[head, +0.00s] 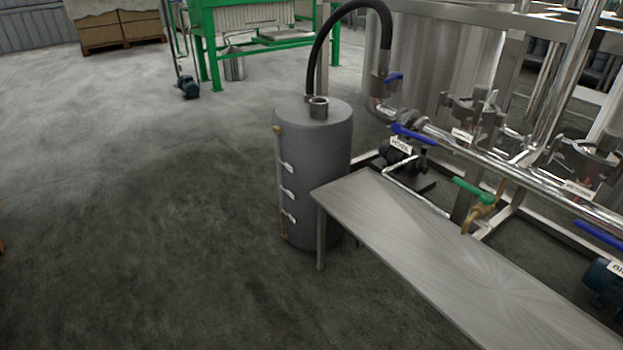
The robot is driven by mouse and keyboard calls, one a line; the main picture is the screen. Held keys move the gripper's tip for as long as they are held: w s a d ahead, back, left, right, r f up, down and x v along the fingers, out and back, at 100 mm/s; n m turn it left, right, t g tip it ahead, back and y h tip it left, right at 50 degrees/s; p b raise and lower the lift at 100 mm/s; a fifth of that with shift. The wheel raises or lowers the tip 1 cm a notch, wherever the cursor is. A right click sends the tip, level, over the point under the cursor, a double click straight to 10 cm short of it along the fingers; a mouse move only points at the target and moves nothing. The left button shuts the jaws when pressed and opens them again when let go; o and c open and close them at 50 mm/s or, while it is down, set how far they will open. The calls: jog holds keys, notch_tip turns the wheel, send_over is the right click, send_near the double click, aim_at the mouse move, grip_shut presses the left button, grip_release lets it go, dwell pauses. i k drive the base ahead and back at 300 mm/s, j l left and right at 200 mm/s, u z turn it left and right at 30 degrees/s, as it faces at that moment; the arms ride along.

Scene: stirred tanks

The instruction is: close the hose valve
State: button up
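A blue lever handle (414,134) sits on the steel pipe, just above a white label (401,145) that seems to read "HOSE". The lever lies roughly in line with the pipe. A second, smaller blue handle (394,78) is higher up, by the pipe fitting where the black hose (322,42) ends. The hose arches over to the top of a grey cylindrical tank (313,165). My gripper is not in view.
A steel table (430,250) stands in front of the piping. A green-handled brass tap (475,193) is above its far edge, and another blue lever (600,236) is at the right. Large steel tanks (440,60) stand behind. The floor at left is clear.

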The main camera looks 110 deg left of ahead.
aim_at(416, 136)
jog(key=u, duration=3.3)
jog(key=i+l, duration=0.15)
jog(key=i, duration=0.25)
jog(key=i+l+u, duration=0.1)
jog(key=i, duration=0.3)
jog(key=i+l, duration=0.2)
jog(key=i, duration=0.2)
jog(key=j+u, duration=0.25)
jog(key=u, duration=0.15)
jog(key=k+j+u, duration=0.1)
jog(key=j+u, duration=0.3)
jog(key=l, duration=0.1)
